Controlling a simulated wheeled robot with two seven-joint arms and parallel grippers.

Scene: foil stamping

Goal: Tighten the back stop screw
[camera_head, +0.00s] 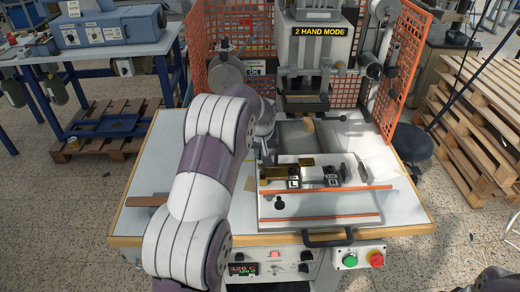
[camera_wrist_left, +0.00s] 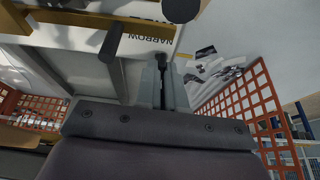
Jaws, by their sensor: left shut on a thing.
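My left gripper (camera_wrist_left: 163,66) shows in the wrist view with its two grey fingers shut around a dark, slim part, which I take to be the back stop screw. The fingers hide most of it. It is beside a pale plate with the printed word NARROW (camera_wrist_left: 153,36). In the head view my left arm covers much of the gripper, at the left rear of the fixture (camera_head: 350,205), so the screw cannot be made out there. The fixture carries black knobs near the labels L (camera_head: 293,184) and R (camera_head: 333,183). My right gripper is out of view.
The press (camera_head: 320,50) marked 2 HAND MODE stands behind the fixture. Orange mesh guards (camera_head: 405,50) flank it. A black knob (camera_wrist_left: 110,42) sits near the fingers in the wrist view. A brown bar (camera_head: 146,201) lies on the table's left side.

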